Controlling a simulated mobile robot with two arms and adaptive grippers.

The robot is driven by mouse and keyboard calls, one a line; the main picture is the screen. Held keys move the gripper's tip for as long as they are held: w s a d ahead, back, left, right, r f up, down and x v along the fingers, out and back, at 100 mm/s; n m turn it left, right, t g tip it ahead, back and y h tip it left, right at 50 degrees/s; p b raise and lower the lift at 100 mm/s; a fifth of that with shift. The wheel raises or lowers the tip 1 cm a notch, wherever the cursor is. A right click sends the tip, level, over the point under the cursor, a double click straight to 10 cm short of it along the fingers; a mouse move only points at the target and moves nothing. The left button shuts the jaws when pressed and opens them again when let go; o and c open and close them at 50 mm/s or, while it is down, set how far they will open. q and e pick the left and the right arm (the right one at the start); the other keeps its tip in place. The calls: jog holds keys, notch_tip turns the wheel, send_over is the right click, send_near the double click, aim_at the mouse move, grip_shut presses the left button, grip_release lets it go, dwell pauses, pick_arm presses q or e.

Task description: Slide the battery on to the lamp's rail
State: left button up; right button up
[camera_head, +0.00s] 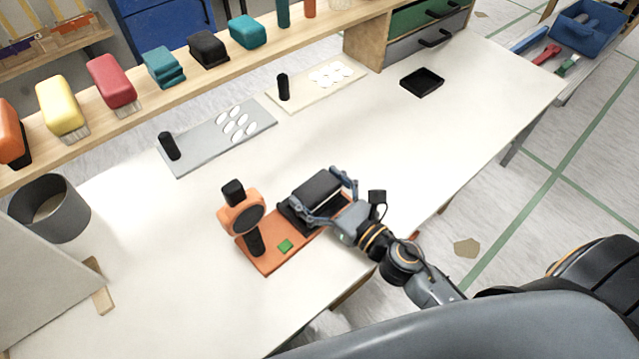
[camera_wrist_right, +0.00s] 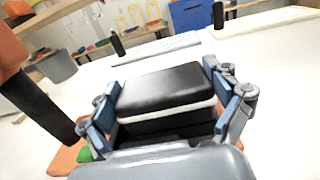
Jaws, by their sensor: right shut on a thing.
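The battery is a black block with a pale band (camera_wrist_right: 165,108); it also shows in the head view (camera_head: 316,186). My right gripper (camera_head: 325,200) is shut on it, with blue-padded fingers on two opposite sides in the wrist view (camera_wrist_right: 165,108). The lamp has an orange head (camera_head: 240,216) with a dark round face and stands on a black post (camera_head: 254,242). Its orange base plate (camera_head: 268,262) carries a green square (camera_head: 286,246). The battery is over the plate's right end, above a dark part. The rail is hidden, so contact cannot be told. My left gripper is not in view.
A grey board (camera_head: 190,152) and a cream board (camera_head: 300,98), each with a black post and white discs, lie behind. A black tray (camera_head: 422,82) is at the back right. A grey bin (camera_head: 72,222) stands left. The white table (camera_head: 170,250) around the lamp is clear.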

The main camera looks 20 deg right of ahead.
jog(key=shift+s+a, duration=0.3)
jog(key=shift+a, duration=0.5)
jog(key=o, duration=1.3)
jog(key=shift+w+d+b, duration=0.15)
jog(key=shift+w+d, duration=0.3)
jog(key=shift+d, duration=0.65)
jog(key=shift+w+d+b, duration=0.1)
jog(key=shift+w+d, duration=0.35)
jog(key=shift+d, duration=0.65)
jog(key=shift+w+d+b, duration=0.15)
jog(key=shift+w+d, duration=0.3)
jog(key=shift+d, duration=0.65)
jog(key=shift+s, duration=0.1)
